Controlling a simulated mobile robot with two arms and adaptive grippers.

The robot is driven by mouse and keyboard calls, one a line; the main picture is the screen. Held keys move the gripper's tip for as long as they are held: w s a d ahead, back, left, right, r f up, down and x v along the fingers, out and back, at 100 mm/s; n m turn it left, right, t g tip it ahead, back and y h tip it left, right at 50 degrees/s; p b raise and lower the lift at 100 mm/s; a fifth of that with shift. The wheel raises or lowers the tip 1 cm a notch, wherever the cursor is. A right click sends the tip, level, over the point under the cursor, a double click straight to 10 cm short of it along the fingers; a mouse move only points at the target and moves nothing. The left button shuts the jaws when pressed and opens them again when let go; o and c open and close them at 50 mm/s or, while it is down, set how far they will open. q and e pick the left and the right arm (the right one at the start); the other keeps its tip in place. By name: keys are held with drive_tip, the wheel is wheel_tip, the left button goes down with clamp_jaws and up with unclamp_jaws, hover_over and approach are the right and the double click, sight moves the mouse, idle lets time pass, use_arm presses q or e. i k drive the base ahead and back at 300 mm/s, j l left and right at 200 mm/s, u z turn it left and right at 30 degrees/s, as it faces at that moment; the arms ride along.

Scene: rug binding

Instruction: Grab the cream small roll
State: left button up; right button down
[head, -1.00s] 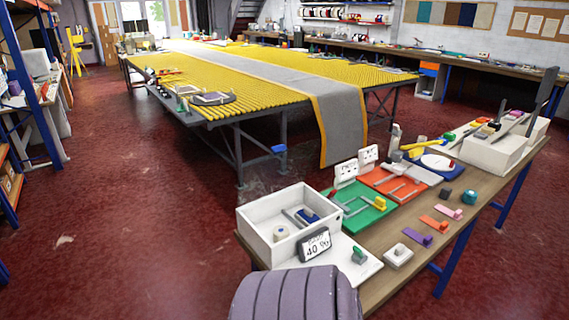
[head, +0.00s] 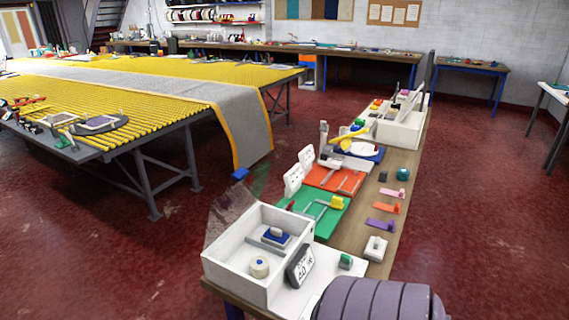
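The cream small roll (head: 260,267) stands in the near part of an open white box (head: 235,276) at the near end of the long table, in the head view. It is a short pale cylinder with a small dark centre on top, and the box's near wall is close to it. A grey and blue item (head: 274,237) lies behind it in the same box. Neither of my grippers shows in the head view.
A tilted dark-framed display (head: 300,266) stands beside the box. Green (head: 297,201) and orange (head: 325,178) boards lie farther along the table. A ribbed purple-grey rounded shape (head: 380,301) fills the bottom right. Red floor (head: 110,265) is clear to the left.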

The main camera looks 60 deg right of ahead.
sight(258, 264)
drive_tip(key=i+l+z, duration=0.15)
drive_tip(key=z, duration=0.35)
drive_tip(key=i+z, duration=0.7)
drive_tip(key=z, duration=0.3)
drive_tip(key=i+j+z, duration=0.15)
drive_tip(key=z, duration=0.35)
drive_tip(key=i+j+z, duration=0.3)
drive_tip(key=z, duration=0.15)
